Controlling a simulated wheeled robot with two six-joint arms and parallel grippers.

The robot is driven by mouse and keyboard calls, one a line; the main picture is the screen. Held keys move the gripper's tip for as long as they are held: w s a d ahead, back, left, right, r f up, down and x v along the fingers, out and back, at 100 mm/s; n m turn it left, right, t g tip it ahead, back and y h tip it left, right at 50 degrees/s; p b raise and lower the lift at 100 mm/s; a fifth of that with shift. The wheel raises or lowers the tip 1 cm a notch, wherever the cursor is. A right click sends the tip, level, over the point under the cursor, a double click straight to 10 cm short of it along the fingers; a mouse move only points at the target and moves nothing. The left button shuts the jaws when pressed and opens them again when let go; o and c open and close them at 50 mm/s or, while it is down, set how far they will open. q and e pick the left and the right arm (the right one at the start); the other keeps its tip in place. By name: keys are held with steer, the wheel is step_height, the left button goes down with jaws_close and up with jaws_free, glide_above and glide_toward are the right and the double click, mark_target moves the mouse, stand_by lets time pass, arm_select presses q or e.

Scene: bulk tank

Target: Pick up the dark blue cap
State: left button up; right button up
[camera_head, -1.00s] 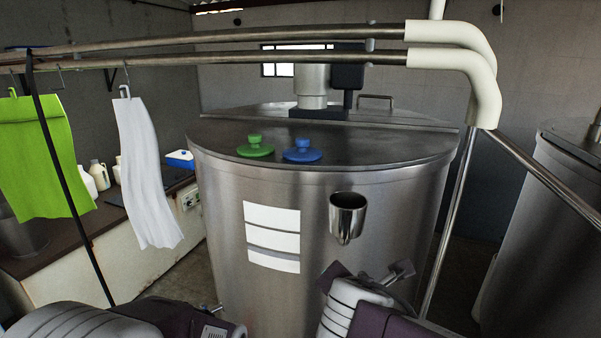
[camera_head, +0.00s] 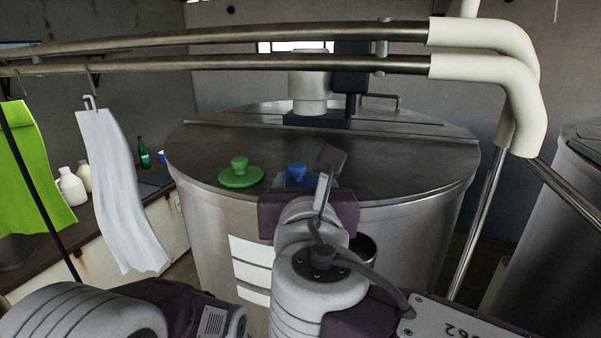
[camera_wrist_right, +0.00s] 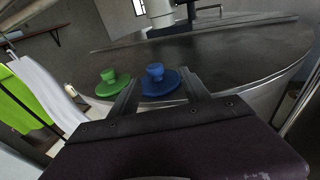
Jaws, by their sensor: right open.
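The blue cap (camera_head: 297,173) sits on the steel tank's lid (camera_head: 400,160), near its front edge. In the head view my right gripper (camera_head: 312,180) hides much of it. In the right wrist view the blue cap (camera_wrist_right: 158,80), a disc with a knob, shows just ahead of my open right gripper (camera_wrist_right: 163,90), roughly between its two fingers. I cannot tell whether the fingers touch it. A green cap (camera_head: 240,174) of the same shape sits to its left; it also shows in the right wrist view (camera_wrist_right: 111,83). My left arm is low at the left; its fingertips are not visible.
Steel pipes with white elbows (camera_head: 500,80) cross above the tank. A green cloth (camera_head: 40,170) and a white cloth (camera_head: 118,190) hang from them at left. A steel cup (camera_head: 364,247) on the tank front is partly hidden behind my right arm.

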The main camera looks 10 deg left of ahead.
mark_target(297, 173)
steer(key=w, duration=0.1)
steer(key=w+a, duration=0.1)
steer(key=shift+w+a+f, duration=0.25)
steer(key=shift+w+a, duration=0.1)
steer(key=shift+w, duration=0.05)
steer(key=p+x, duration=0.2)
steer(key=x, duration=0.2)
steer(key=shift+w, duration=0.2)
steer(key=shift+w+f, duration=0.1)
steer(key=shift+w, duration=0.25)
steer(key=shift+s, duration=0.45)
steer(key=shift+w+a+f, duration=0.1)
steer(key=shift+w, duration=0.35)
jaws_close()
arm_select(q)
steer(key=shift+w+a+r, duration=0.15)
steer(key=shift+w+r, duration=0.1)
steer(key=shift+r, duration=0.4)
steer(key=shift+w+a+r, duration=0.15)
steer(key=shift+w+r, duration=0.1)
steer(key=shift+r, duration=0.35)
arm_select(e)
steer(key=shift+s, duration=0.1)
